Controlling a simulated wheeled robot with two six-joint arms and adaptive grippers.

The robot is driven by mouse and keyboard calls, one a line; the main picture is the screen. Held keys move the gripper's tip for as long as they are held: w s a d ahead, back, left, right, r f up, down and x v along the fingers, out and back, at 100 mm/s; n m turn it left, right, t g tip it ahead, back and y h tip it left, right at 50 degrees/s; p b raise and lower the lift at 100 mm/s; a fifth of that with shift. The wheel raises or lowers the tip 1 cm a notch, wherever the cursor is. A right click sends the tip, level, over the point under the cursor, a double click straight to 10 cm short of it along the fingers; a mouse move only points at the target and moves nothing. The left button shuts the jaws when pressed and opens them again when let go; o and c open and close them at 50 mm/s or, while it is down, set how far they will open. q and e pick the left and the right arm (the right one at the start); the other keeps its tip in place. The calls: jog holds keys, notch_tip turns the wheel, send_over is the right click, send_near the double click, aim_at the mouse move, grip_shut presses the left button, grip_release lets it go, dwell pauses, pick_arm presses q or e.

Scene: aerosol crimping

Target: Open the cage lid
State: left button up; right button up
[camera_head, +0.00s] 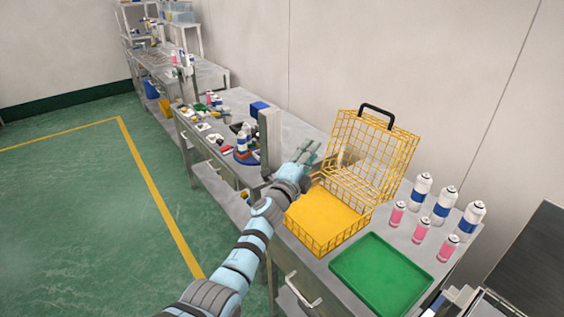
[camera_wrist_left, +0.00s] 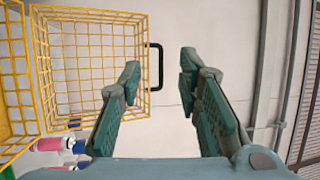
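The yellow wire cage (camera_head: 325,212) stands on the metal table with its solid yellow floor showing and nothing on it. Its wire lid (camera_head: 378,152) is swung up and stands open at the back, with the black handle (camera_head: 378,112) at its top edge. My left gripper (camera_head: 307,153) is to the left of the lid, apart from it. In the left wrist view the gripper (camera_wrist_left: 160,70) has its fingers spread with nothing held. The lid (camera_wrist_left: 90,60) and handle (camera_wrist_left: 153,67) show behind the fingers there. My right gripper is not in view.
An empty green tray (camera_head: 382,275) lies in front of the cage. Several white-and-blue cans (camera_head: 443,205) and pink cans (camera_head: 421,230) stand to the right. A workbench (camera_head: 215,135) with bottles and small parts extends at the back left. A wall rises behind the cage.

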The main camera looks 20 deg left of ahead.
pick_arm(q)
jog(key=shift+s+a+f, duration=0.4)
jog(key=shift+s+f, duration=0.15)
jog(key=shift+s+a+f, duration=0.35)
jog(key=shift+s+f, duration=0.2)
jog(key=shift+f, duration=0.1)
jog(key=s+a+f+n+g+y, duration=0.4)
jog(key=s+a+f+n, duration=0.35)
jog(key=s, duration=0.25)
jog(key=s+a+f+n+g+y, duration=0.45)
jog(key=s+a+f+n, duration=0.2)
jog(key=s+f, duration=0.3)
jog(key=s+d+f+n+g+h, duration=0.2)
jog(key=s+d+f+g, duration=0.15)
jog(key=s, duration=1.05)
jog(key=s+d+f+n+g+h, duration=0.2)
jog(key=s+d+g, duration=0.15)
jog(key=s, duration=1.05)
notch_tip(320, 180, down, 20)
jog(key=s+a+r+g, duration=0.1)
jog(key=s+a+g, duration=0.1)
jog(key=s+a+f+n+b, duration=0.1)
jog(key=s+f, duration=1.2)
jog(key=s, duration=0.1)
jog(key=shift+f+g, duration=0.35)
jog(key=shift+g, duration=0.1)
